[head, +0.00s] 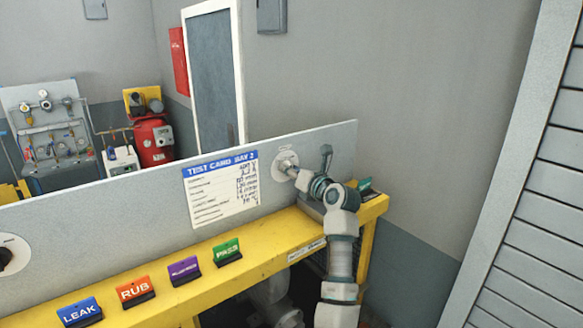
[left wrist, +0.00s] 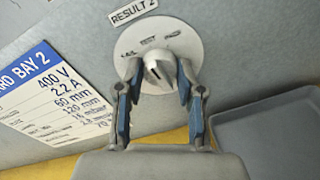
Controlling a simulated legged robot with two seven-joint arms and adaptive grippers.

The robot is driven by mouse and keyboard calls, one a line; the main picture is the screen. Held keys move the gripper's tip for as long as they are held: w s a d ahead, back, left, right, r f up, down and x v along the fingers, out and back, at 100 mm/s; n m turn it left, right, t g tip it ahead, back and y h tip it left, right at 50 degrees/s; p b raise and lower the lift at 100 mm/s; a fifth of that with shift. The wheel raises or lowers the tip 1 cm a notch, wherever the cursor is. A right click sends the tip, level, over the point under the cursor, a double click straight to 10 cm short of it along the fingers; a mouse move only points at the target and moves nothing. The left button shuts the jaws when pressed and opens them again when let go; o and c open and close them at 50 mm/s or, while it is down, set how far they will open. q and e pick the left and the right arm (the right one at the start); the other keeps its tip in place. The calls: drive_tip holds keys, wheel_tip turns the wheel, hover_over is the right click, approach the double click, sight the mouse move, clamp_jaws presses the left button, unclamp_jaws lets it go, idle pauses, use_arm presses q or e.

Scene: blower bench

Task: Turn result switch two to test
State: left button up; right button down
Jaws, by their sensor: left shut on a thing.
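My left gripper (left wrist: 159,84) is shut on the knob, one blue-padded finger on each side. In the head view, my left gripper (head: 301,178) reaches the dial plate (head: 284,160) on the grey panel, hiding most of the knob.
A test card (head: 221,190) is fixed left of the switch. The yellow bench ledge (head: 195,285) below carries LEAK (head: 80,312), RUB (head: 134,290), purple (head: 184,270) and green (head: 227,251) signs. Another dial (head: 12,255) is at far left. A grey tray (left wrist: 265,140) lies right.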

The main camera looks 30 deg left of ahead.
use_arm(q)
drive_tip(key=shift+d+r+m, duration=0.1)
drive_tip(key=shift+r+m, duration=0.15)
drive_tip(key=shift+m, duration=0.25)
drive_tip(key=shift+p, duration=0.3)
drive_tip(key=o, duration=0.9)
drive_tip(key=shift+c, duration=0.2)
drive_tip(key=o, duration=0.3)
drive_tip(key=shift+w+f, duration=0.1)
drive_tip(key=shift+w, duration=0.05)
drive_tip(key=shift+w+f, duration=0.1)
drive_tip(key=shift+w, duration=0.05)
drive_tip(key=v, duration=1.2)
